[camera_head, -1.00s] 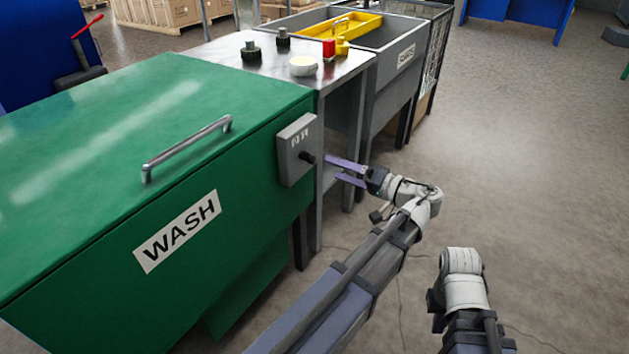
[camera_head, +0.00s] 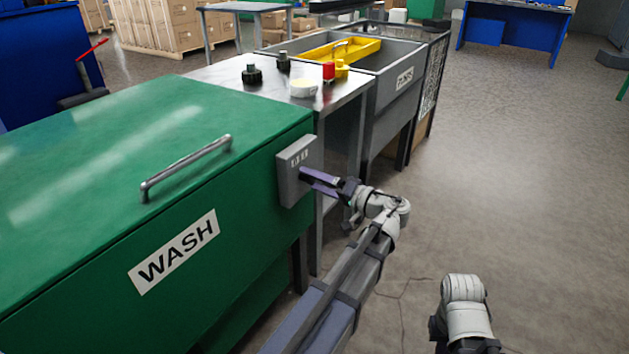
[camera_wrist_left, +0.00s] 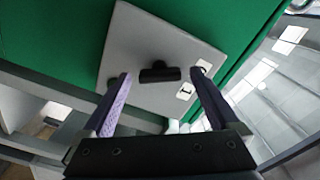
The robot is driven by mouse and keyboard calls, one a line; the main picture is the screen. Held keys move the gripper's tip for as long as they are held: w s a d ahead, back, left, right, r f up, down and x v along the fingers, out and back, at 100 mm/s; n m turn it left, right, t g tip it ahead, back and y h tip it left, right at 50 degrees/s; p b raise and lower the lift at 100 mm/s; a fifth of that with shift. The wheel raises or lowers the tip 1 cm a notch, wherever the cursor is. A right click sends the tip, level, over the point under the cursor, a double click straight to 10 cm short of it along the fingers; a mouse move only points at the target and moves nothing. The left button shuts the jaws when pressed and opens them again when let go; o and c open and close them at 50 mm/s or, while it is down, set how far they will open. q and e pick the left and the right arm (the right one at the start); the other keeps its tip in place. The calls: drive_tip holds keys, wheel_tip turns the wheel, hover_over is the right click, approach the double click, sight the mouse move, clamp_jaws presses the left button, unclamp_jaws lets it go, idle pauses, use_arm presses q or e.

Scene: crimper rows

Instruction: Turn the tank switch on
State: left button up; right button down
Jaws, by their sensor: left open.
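The tank switch is a grey box (camera_head: 293,172) on the front right corner of the green wash tank (camera_head: 110,190). In the left wrist view the box's plate (camera_wrist_left: 145,45) carries a black knob (camera_wrist_left: 160,73) and small white labels. My left gripper (camera_head: 303,176) is at the box; it is open in the left wrist view (camera_wrist_left: 160,82), with one finger on each side of the knob. Whether a finger touches the knob I cannot tell. In the head view the fingers hide the knob. My right arm (camera_head: 463,310) shows at the lower right; its gripper is out of view.
A metal table (camera_head: 225,75) with dark knobs, a white dish (camera_head: 303,88) and a red block (camera_head: 328,70) stands beside the tank. Beyond it is a grey sink (camera_head: 395,60) with a yellow tray (camera_head: 340,48). The floor to the right is clear.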

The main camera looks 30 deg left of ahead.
use_arm(q)
drive_tip(key=shift+a, duration=0.15)
drive_tip(key=shift+c, duration=0.2)
drive_tip(key=c, duration=1.3)
